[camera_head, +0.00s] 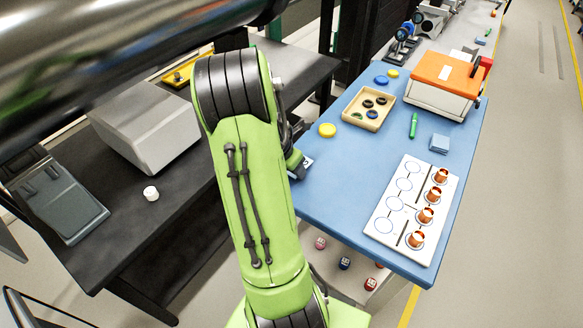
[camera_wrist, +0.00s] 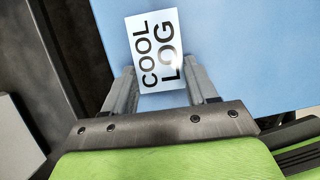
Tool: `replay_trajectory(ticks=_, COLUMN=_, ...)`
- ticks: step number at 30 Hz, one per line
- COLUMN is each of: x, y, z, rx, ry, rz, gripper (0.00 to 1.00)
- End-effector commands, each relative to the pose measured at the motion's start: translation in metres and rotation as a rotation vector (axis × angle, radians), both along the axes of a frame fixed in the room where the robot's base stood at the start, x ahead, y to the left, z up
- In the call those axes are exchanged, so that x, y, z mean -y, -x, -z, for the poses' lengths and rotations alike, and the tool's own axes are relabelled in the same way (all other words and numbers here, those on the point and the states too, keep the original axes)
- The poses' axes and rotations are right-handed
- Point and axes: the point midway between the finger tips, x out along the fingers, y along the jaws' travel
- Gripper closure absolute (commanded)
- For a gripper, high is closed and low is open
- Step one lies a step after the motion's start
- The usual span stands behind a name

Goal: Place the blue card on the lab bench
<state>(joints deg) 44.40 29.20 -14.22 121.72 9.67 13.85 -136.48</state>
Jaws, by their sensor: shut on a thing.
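My gripper (camera_wrist: 162,88) is shut on a card (camera_wrist: 156,50) with a white face printed "COOL LOG". No blue shows clearly on that face. In the head view, the green arm hides most of the gripper, and a small pale part of the card (camera_head: 307,162) shows at the left edge of the blue-topped bench (camera_head: 345,190). In the wrist view the card appears over the blue top; whether it touches it, I cannot tell. A light blue square pad (camera_head: 439,143) lies on the blue top at right.
On the blue top are a wooden tray (camera_head: 346,119) of rings, a yellow disc (camera_head: 327,130), a green pen (camera_head: 413,125), an orange-lidded box (camera_head: 445,75) and a white board (camera_head: 385,246) with several copper cups. A dark bench (camera_head: 185,205) with a grey box (camera_head: 145,130) stands left.

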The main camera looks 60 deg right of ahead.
Motion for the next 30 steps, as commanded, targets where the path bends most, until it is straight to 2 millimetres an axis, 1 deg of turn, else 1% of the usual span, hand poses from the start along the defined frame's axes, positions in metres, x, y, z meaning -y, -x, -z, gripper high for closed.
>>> replay_trajectory(ticks=4, x=-0.001, y=0.000, z=-0.001, rx=0.001, ry=-0.002, rz=-0.001, gripper=0.72)
replay_trajectory(ticks=7, x=-0.001, y=0.000, z=0.002, rx=0.000, ry=-0.003, rz=-0.001, gripper=0.72)
replay_trajectory(ticks=8, x=-0.001, y=0.000, z=0.001, rx=0.000, ry=-0.003, rz=-0.001, gripper=0.38)
replay_trajectory(ticks=12, x=-0.001, y=0.000, z=0.000, rx=0.000, ry=-0.002, rz=-0.001, gripper=0.17)
replay_trajectory(ticks=19, x=0.000, y=0.000, z=0.000, rx=0.000, ry=-0.002, rz=-0.001, gripper=0.17)
replay_trajectory(ticks=22, x=-0.001, y=-0.001, z=-0.006, rx=0.001, ry=-0.001, rz=-0.001, gripper=0.17)
replay_trajectory(ticks=23, x=-0.003, y=-0.001, z=-0.010, rx=0.002, ry=-0.001, rz=-0.002, gripper=0.17)
replay_trajectory(ticks=26, x=-0.011, y=-0.004, z=-0.032, rx=0.005, ry=0.001, rz=-0.004, gripper=0.17)
replay_trajectory(ticks=30, x=-0.026, y=-0.007, z=-0.069, rx=0.005, ry=0.001, rz=-0.004, gripper=0.17)
